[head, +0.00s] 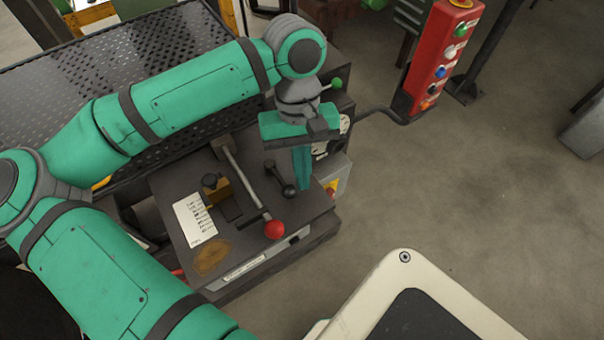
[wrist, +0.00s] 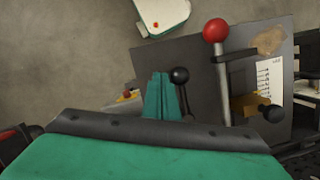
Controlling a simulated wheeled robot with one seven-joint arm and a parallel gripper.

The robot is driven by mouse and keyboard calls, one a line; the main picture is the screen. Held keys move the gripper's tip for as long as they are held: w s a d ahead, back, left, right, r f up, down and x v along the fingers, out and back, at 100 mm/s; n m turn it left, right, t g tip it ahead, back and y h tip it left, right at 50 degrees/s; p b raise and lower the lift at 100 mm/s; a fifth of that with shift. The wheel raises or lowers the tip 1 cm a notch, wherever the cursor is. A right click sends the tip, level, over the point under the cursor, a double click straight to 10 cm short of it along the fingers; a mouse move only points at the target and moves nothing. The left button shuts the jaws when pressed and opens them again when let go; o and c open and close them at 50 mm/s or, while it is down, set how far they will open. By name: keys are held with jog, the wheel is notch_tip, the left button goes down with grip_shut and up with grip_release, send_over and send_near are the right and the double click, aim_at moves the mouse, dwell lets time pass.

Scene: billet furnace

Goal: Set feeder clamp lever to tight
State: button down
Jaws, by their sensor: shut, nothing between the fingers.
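My gripper (head: 302,178) points down over the right side of a dark machine top, its teal fingers closed together with nothing between them. The fingers also show in the wrist view (wrist: 160,92). Close beside them is a short black ball-ended lever (head: 289,190), also in the wrist view (wrist: 180,76); I cannot tell whether they touch. A long grey lever with a red ball (head: 274,229) lies to the left; its ball shows in the wrist view (wrist: 215,30). A brass clamp piece with a black knob (head: 210,181) sits further left. No readable label tells which lever is the feeder clamp.
A white printed card (head: 195,219) and a rusty stain (head: 211,257) are on the machine top. A perforated black deck (head: 60,100) is behind. A red button box (head: 440,60) on a bent arm stands at right. Open floor (head: 450,190) lies right of the machine.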

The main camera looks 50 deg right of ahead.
jog(key=s+d+v, duration=0.1)
jog(key=v, duration=0.8)
jog(key=shift+s+r, duration=0.25)
jog(key=shift+s, duration=0.25)
